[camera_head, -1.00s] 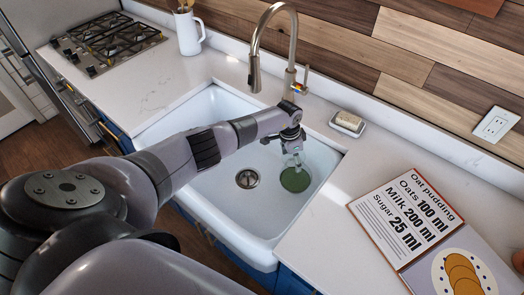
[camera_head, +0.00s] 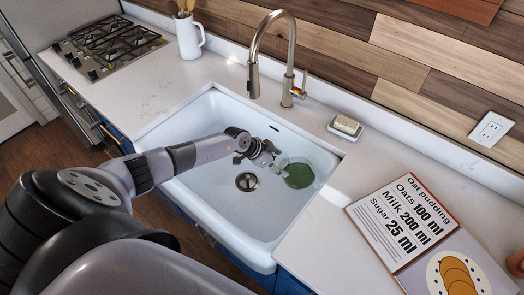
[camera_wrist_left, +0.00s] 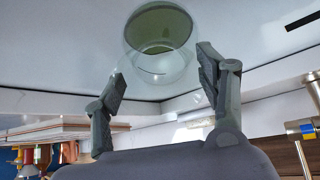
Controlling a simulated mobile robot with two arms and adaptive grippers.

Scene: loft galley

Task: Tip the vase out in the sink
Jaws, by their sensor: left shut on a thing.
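The vase is clear glass (camera_head: 283,163) with a green round area (camera_head: 299,176) at its right end; I cannot tell whether this is its base or its contents. It is over the right part of the white sink (camera_head: 215,110) and looks tilted. My left gripper (camera_head: 272,156) is shut on the vase from the left. In the left wrist view the vase (camera_wrist_left: 160,62) shows between and beyond the fingers (camera_wrist_left: 160,88), its green part at the far end. No poured liquid can be made out in the sink. My right gripper is not in view.
The tall faucet (camera_head: 291,50) rises behind the sink, with its lever at the right. A soap dish (camera_head: 345,127) stands by the sink's back right corner. An open recipe book (camera_head: 405,220) lies on the right counter. A white jug (camera_head: 189,38) and stove (camera_head: 108,45) are left.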

